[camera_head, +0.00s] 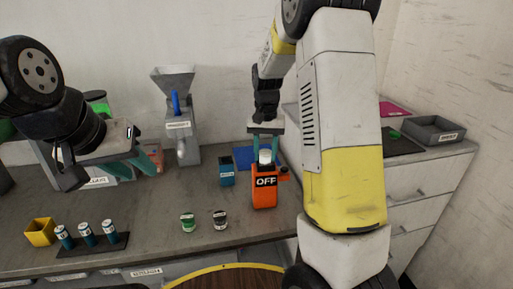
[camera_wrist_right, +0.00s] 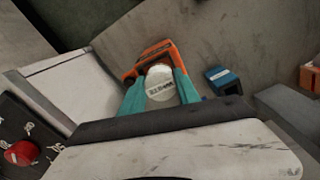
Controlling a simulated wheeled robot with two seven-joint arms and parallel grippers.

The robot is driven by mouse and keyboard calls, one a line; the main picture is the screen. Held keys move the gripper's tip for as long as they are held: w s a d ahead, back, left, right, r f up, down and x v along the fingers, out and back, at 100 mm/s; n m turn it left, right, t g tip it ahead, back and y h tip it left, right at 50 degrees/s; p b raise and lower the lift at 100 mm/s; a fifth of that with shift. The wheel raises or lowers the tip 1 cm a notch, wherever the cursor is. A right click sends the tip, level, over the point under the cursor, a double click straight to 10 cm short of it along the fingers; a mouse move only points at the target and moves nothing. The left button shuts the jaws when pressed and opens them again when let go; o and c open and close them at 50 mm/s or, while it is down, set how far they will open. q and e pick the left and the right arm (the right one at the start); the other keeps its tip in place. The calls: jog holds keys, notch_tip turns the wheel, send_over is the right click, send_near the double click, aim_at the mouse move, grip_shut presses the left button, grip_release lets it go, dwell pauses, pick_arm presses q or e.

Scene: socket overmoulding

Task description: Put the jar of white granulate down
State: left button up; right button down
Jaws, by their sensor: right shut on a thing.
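A pale, white-topped jar (camera_head: 265,157) is between the teal fingers of my right gripper (camera_head: 266,143), at the upper part of the orange device marked OFF (camera_head: 264,190).
A blue container (camera_head: 226,171) is left of the device. A yellow bin (camera_head: 40,232) and black rack (camera_head: 100,246) stand front left; a grey hopper machine (camera_head: 187,135) stands behind.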

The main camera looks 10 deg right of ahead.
aim_at(265, 152)
jog(key=shift+f, duration=0.15)
jog(key=c, duration=0.9)
grip_release()
notch_tip(265, 152, up, 12)
jog(key=s+r+n+t, duration=0.1)
jog(key=s+t, duration=0.1)
jog(key=s, duration=0.6)
jog(key=s+a+r+n+t+y, duration=0.1)
jog(key=s+t, duration=0.1)
jog(key=s, duration=0.6)
jog(key=s+a+r+n+t+y, duration=0.1)
jog(key=s+t, duration=0.1)
jog(key=s, duration=0.6)
jog(key=shift+a+r+n, duration=0.1)
jog(key=shift+r+n, duration=0.1)
jog(key=shift+n, duration=0.2)
